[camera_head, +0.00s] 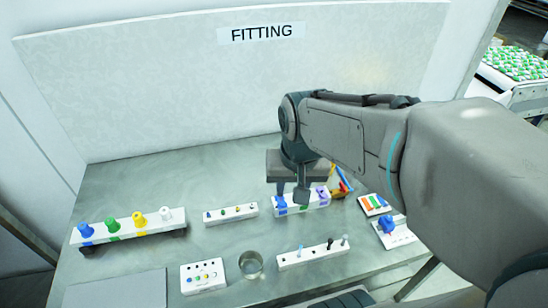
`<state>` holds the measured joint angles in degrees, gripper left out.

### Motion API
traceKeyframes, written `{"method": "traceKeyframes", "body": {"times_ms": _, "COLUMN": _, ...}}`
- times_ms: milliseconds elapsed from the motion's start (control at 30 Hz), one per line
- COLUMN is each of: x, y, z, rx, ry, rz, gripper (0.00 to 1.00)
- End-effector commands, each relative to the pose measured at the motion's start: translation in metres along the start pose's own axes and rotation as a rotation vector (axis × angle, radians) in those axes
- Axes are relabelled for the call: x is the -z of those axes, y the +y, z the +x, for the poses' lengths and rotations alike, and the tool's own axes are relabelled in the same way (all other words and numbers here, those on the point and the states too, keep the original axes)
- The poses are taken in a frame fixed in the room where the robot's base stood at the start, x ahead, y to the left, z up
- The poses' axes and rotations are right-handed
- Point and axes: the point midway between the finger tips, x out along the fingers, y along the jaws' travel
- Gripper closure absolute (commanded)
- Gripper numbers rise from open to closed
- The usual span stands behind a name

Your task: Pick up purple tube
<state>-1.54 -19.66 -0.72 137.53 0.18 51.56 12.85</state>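A purple piece (321,193), which looks like the purple tube, stands in a white rack (316,204) at the middle right of the table. A blue piece (280,201) stands at the rack's left end, and a green piece shows small between them. My gripper (302,196) is above the rack, pointing down, just left of the purple piece. Its fingers partly hide the middle of the rack. I cannot tell whether the fingers are apart or touch anything.
A white rack (128,229) with blue, green, yellow and white pieces stands at left. Smaller white racks (231,216) (313,255), a glass cup (251,264) and a white panel (203,278) are near the middle. Blue and orange parts lie at right. A grey mat (116,290) is front left.

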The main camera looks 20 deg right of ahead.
Motion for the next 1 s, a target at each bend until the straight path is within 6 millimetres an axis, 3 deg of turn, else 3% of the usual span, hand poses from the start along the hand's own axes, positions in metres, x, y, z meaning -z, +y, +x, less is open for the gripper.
{"method": "traceKeyframes", "body": {"times_ms": 33, "x": 0.016, "y": -0.002, "z": -0.007, "rx": -0.008, "ry": -0.029, "rz": 0.069, "gripper": 0.67}}
{"method": "traceKeyframes", "body": {"times_ms": 200, "x": 0.058, "y": -0.008, "z": -0.001, "rx": -0.040, "ry": -0.097, "rz": 0.308, "gripper": 0.67}}
{"method": "traceKeyframes", "body": {"times_ms": 400, "x": 0.089, "y": -0.016, "z": 0.012, "rx": -0.080, "ry": -0.145, "rz": 0.501, "gripper": 0.67}}
{"method": "traceKeyframes", "body": {"times_ms": 667, "x": 0.097, "y": -0.019, "z": 0.032, "rx": -0.101, "ry": -0.164, "rz": 0.577, "gripper": 0.67}}
{"method": "traceKeyframes", "body": {"times_ms": 1000, "x": 0.085, "y": -0.016, "z": 0.093, "rx": -0.100, "ry": -0.164, "rz": 0.572, "gripper": 0.67}}
